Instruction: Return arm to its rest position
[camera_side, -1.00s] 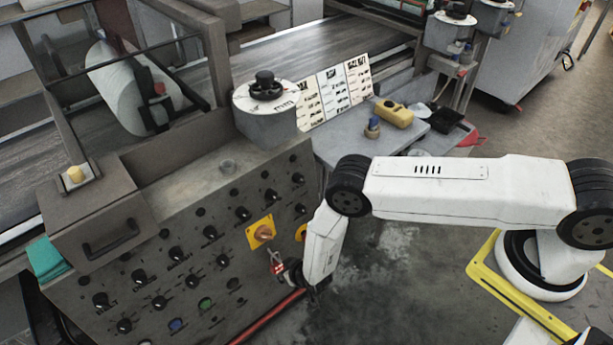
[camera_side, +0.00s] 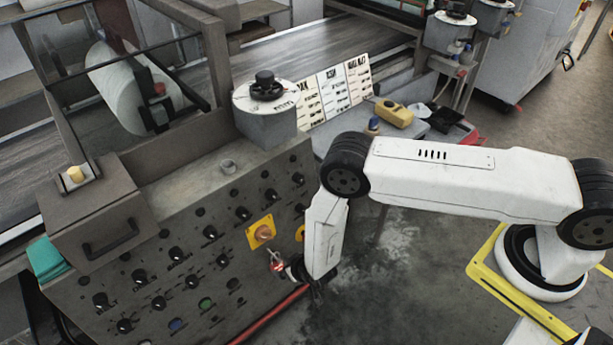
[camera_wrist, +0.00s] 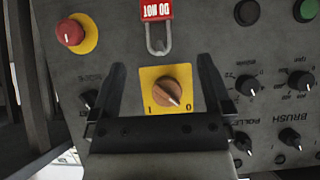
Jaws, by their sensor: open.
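My gripper (camera_wrist: 162,66) is open and empty in the wrist view. Its two dark fingers point at the grey control panel (camera_wrist: 215,30), one on each side of the yellow plate with the orange rotary knob (camera_wrist: 167,92). In the side view my gripper (camera_side: 292,270) is small, dark and partly hidden by my white wrist link, close to the panel front. The red tag (camera_side: 277,266) shows beside it, below the orange knob (camera_side: 263,233).
A red button on a yellow disc (camera_wrist: 70,32) and several black knobs flank the gripper on the panel. A red rail (camera_side: 270,318) runs along the panel's lower edge. A side table holds a yellow device (camera_side: 394,112). Open floor (camera_side: 410,270) lies right of the panel.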

